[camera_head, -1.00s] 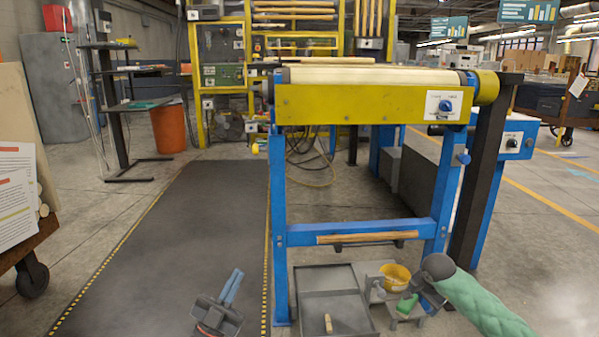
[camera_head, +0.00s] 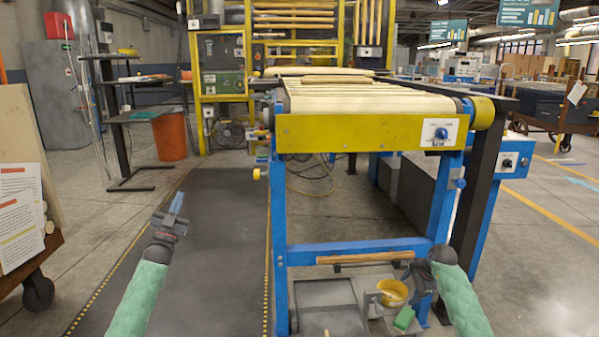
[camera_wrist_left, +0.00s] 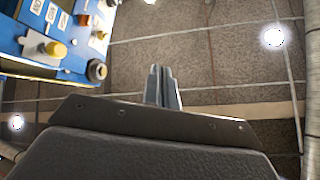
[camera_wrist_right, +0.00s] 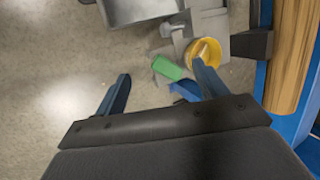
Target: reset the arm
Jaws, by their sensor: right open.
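My left gripper (camera_head: 172,212) is raised over the dark floor mat, left of the conveyor. In the left wrist view its two fingers (camera_wrist_left: 163,86) lie together with nothing seen between them. My right gripper (camera_head: 408,274) is low at the right front of the conveyor frame, near the wooden bar on its lower crossbeam. In the right wrist view its fingers (camera_wrist_right: 162,90) stand wide apart and empty. Beyond them in that view are a yellow bowl (camera_wrist_right: 204,48) and a green block (camera_wrist_right: 166,68).
The conveyor (camera_head: 370,133) with its yellow side plate and blue legs stands ahead. Below it are a grey tray (camera_head: 322,292), the yellow bowl (camera_head: 392,292) and the green block (camera_head: 404,318). A wheeled cart (camera_head: 40,255) is at the left. The mat (camera_head: 215,215) is clear.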

